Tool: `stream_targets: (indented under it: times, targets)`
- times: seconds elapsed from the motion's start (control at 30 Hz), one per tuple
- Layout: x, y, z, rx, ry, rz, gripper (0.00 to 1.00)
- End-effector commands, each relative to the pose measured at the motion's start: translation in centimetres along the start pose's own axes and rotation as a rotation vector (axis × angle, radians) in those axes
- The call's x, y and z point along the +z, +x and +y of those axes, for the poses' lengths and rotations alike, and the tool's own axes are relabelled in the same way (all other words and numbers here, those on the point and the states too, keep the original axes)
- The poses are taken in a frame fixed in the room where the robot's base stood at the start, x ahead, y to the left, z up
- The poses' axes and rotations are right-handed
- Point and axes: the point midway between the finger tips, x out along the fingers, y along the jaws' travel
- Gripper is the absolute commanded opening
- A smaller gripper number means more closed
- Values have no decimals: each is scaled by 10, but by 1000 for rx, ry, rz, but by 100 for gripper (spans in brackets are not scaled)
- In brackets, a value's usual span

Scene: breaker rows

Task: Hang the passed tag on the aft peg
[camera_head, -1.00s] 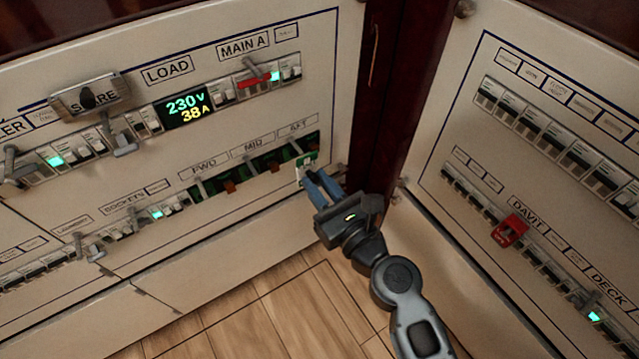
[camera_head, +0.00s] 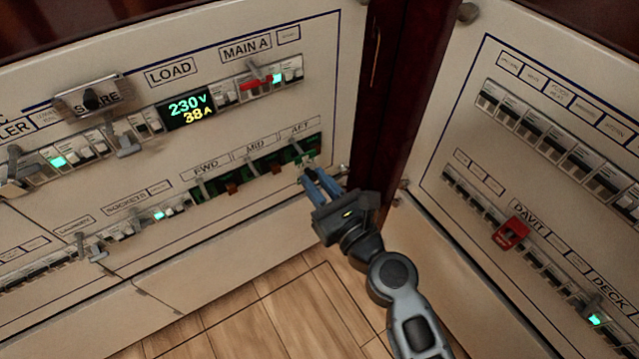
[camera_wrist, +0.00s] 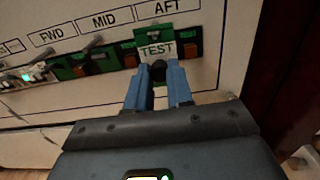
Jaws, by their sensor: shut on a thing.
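My gripper (camera_head: 318,182) is shut on a tag (camera_wrist: 157,47) with a green top and a white part reading TEST. The tag is upright in front of the strip under the AFT label (camera_wrist: 159,8); it also shows small in the head view (camera_head: 306,160). A dark round piece sits between the blue fingertips (camera_wrist: 158,76), at the tag's lower edge. A grey lever-like peg (camera_wrist: 92,43) shows under MID. The aft peg is mostly hidden behind the tag; I cannot tell whether the tag is around it or only in front.
A dark red post (camera_head: 400,90) stands close right of my gripper, between the two panels. A red DAVIT piece (camera_head: 510,233) is on the right panel. Levers and a SPARE block (camera_head: 92,98) stick out of the left panel. The floor (camera_head: 250,315) is clear.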

Motion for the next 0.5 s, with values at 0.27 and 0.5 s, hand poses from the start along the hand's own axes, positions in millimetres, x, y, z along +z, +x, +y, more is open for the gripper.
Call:
stream_targets:
  times: [0.27,0.5]
  targets:
    - [0,7,0,0,0,0,0]
    - [0,12,0,0,0,0,0]
